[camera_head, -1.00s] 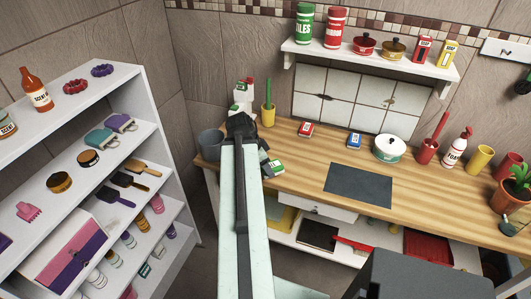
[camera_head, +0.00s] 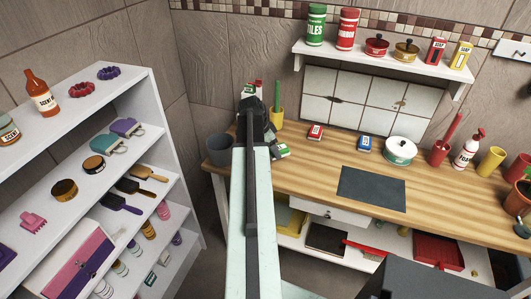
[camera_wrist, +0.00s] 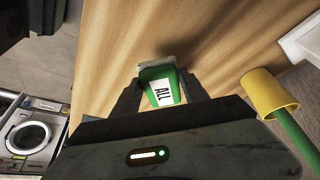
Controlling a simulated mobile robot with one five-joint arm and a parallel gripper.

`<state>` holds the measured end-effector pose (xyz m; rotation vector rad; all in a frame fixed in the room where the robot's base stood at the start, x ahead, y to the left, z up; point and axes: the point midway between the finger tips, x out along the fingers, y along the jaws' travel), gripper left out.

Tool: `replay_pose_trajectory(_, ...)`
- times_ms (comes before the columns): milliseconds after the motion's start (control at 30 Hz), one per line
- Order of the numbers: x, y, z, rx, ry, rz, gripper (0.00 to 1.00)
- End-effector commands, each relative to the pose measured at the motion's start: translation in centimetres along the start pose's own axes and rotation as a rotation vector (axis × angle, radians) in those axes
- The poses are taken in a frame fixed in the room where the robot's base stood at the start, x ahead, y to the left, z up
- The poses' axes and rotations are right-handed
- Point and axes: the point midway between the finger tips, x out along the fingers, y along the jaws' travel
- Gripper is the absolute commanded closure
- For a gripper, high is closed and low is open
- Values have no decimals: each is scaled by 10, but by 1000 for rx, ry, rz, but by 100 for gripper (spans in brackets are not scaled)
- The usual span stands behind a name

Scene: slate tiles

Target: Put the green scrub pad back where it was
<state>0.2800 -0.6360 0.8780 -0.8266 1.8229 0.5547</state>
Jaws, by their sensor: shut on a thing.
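The green scrub pad (camera_wrist: 161,93) has a white label reading "ALL". In the wrist view it sits between the two fingers of my gripper (camera_wrist: 158,82), which is shut on it. In the head view the pad (camera_head: 281,151) shows just right of my gripper (camera_head: 266,141), over the left end of the wooden counter (camera_head: 315,165). My arm hides part of the gripper there. I cannot tell how high the pad is above the counter.
A yellow cup with a green handle (camera_head: 277,113) stands close behind my gripper; it also shows in the wrist view (camera_wrist: 268,95). A grey bin (camera_head: 219,150) is to the left. A dark mat (camera_head: 371,188) lies in front.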

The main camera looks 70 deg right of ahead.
Motion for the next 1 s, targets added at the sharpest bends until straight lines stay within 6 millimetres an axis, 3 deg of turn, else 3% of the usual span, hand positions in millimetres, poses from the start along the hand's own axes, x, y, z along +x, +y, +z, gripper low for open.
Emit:
replay_pose_trajectory(267,5,-15,-6,-1,0,-1,81)
replay_pose_trajectory(433,40,-9,6,4,0,1,81)
replay_pose_trajectory(833,41,-11,10,-1,0,0,81)
replay_pose_trajectory(867,40,-10,9,0,0,0,43)
replay_pose_trajectory(900,39,-10,8,1,0,0,32)
replay_pose_trajectory(933,39,-10,8,1,0,0,26)
replay_pose_trajectory(1000,40,-10,7,2,0,1,26)
